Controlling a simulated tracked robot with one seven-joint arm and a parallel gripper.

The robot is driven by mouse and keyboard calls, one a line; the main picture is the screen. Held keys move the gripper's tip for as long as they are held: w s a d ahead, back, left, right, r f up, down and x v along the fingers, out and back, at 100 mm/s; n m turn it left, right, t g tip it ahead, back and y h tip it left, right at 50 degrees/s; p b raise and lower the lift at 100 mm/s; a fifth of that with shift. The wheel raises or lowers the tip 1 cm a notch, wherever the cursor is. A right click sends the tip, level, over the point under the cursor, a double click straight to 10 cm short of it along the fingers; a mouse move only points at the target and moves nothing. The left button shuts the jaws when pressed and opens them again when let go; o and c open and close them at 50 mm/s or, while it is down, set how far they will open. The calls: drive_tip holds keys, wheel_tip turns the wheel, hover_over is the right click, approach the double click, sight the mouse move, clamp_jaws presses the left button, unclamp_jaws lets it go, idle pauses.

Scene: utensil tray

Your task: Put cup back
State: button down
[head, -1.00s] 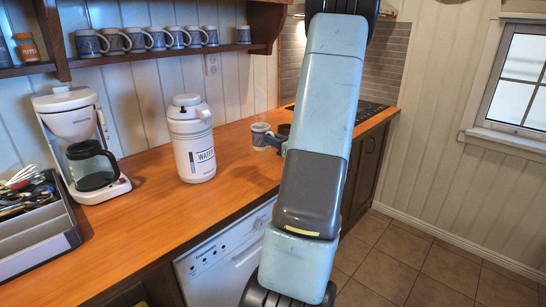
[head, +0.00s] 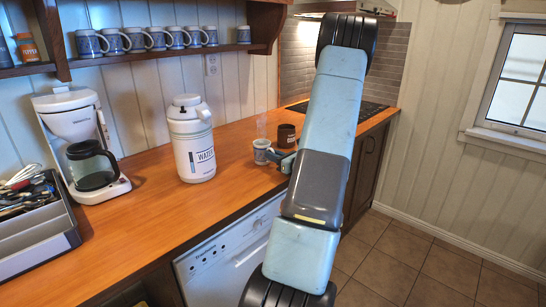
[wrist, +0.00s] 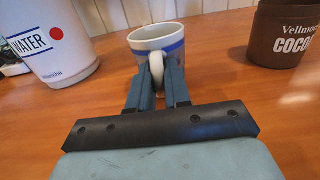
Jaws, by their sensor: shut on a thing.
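My gripper (wrist: 160,80) is shut on the handle of the cup (wrist: 172,48), seen close up in the wrist view. I cannot tell whether the cup's base touches the counter. A row of similar cups (head: 151,39) stands on the wall shelf (head: 180,54), at the upper left of the head view.
A white water jug (head: 192,150) stands left of the held cup. A coffee maker (head: 72,120) and a utensil tray (head: 40,235) are further left. Counter between jug and coffee maker is clear.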

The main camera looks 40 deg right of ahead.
drive_tip(key=c, duration=1.1)
unclamp_jaws()
